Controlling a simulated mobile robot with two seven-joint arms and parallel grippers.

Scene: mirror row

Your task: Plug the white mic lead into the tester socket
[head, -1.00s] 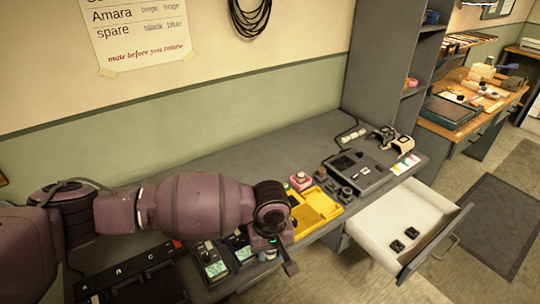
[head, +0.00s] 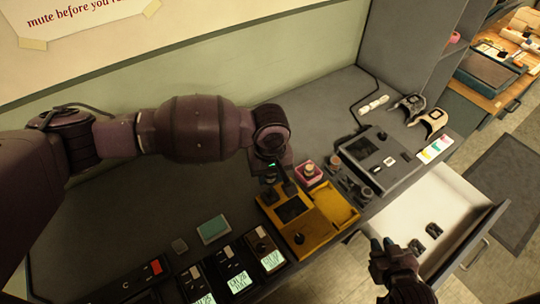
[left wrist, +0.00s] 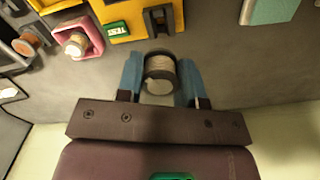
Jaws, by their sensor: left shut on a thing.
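My left gripper (left wrist: 160,82) has its two blue fingers on either side of a short dark cylinder with a pale band and pale end (left wrist: 160,66), and is shut on it. I cannot tell whether this is the white mic lead's plug; no cable shows from it. In the head view the left gripper (head: 272,176) is just behind the yellow tester box (head: 312,232), its fingertips partly hidden. The tester has a dark panel, a knob and a green TEST label (left wrist: 117,30); I cannot make out its socket clearly. My right gripper (head: 388,248) is over the drawer's near corner; its opening is unclear.
A pink block (head: 309,173) with a round tan-topped piece stands beside the tester. A grey console (head: 382,162) is further right. Several packs with lit screens (head: 237,277) line the front edge. An open white drawer (head: 450,205) juts out. The desk behind the tester is clear.

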